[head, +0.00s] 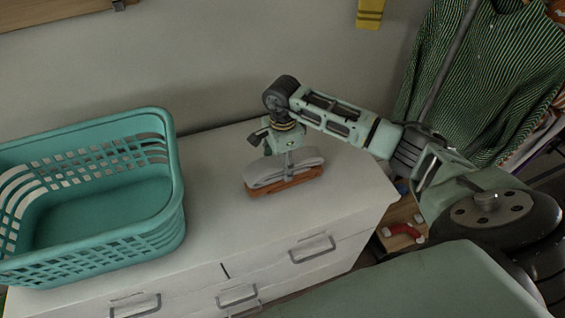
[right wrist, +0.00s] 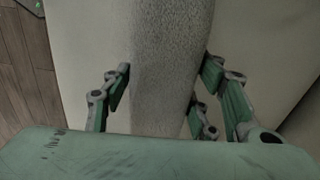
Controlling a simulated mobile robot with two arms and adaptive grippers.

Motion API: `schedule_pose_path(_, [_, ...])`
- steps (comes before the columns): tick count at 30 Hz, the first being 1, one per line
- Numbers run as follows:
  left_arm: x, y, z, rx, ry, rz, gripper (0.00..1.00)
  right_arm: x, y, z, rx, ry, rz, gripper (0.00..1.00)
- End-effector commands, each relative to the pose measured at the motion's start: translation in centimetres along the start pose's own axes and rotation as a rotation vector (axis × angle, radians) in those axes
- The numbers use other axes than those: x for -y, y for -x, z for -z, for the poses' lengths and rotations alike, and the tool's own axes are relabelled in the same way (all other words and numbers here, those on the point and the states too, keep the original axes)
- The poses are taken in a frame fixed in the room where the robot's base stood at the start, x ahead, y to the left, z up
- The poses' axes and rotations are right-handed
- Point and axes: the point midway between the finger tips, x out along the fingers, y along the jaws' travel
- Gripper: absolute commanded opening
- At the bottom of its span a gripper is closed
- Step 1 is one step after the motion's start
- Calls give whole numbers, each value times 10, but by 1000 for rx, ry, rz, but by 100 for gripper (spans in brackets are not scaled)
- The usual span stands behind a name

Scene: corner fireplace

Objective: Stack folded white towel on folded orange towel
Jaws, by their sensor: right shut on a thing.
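The folded orange towel (head: 285,187) lies on the top of a white dresser. The folded white towel (head: 272,175), greyish in this light, is right above it in the head view and looks to rest on it or hang just over it; I cannot tell which. My right gripper (head: 290,160) points down and is shut on the white towel. In the right wrist view the white towel (right wrist: 170,60) runs between the fingers of the gripper (right wrist: 158,100) and hides the orange towel. My left gripper is not in view.
A teal laundry basket (head: 165,200) stands on the left of the white dresser (head: 340,195). The dresser top is clear around the towels. Its right edge drops to a shelf with a red object (head: 402,231). A striped green shirt (head: 480,80) hangs at the right.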

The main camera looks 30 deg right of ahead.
Motion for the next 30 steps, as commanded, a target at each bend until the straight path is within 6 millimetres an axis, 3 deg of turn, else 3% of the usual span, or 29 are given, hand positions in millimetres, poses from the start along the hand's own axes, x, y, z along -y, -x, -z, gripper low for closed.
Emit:
schedule_pose_path(4, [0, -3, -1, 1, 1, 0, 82, 0, -2, 0, 0, 0, 1, 22])
schedule_pose_path(5, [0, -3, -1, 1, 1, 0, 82, 0, -2, 0, 0, 0, 1, 55])
schedule_pose_path(12, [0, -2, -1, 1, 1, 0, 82, 0, -2, 0, 0, 0, 1, 76])
schedule_pose_path(23, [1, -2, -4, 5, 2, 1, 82, 0, 0, 0, 0, 0, 0, 76])
schedule_pose_path(30, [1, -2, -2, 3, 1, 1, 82, 2, 37, 0, 1, 1, 6, 76])
